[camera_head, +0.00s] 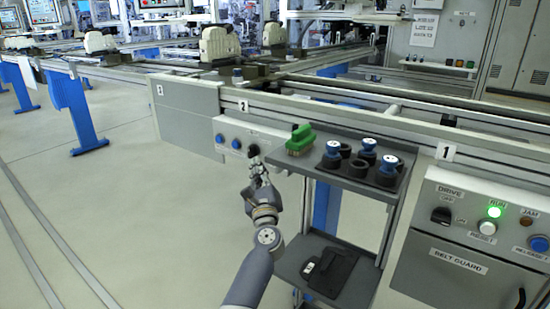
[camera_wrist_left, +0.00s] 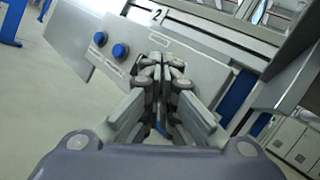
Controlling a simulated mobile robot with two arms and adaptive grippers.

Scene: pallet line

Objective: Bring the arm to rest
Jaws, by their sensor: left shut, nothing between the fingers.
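My left arm reaches forward from the bottom middle of the head view. Its gripper (camera_head: 257,168) is in front of the control panel of station 2 (camera_head: 235,132). In the left wrist view the gripper's fingers (camera_wrist_left: 162,78) are closed together with nothing between them, pointing at the same panel. Two blue buttons (camera_wrist_left: 120,51) are on that panel, left of the fingers. I cannot tell whether the fingertips touch the panel, and they hide part of it. My right gripper is in neither view.
Right of the gripper is a grey shelf (camera_head: 338,167) with a green brush (camera_head: 300,139) and several blue-topped parts in black holders. A lower shelf (camera_head: 291,257) carries a dark item. Station 1's panel (camera_head: 461,214) has a lit green lamp. Open floor (camera_head: 130,215) lies to the left.

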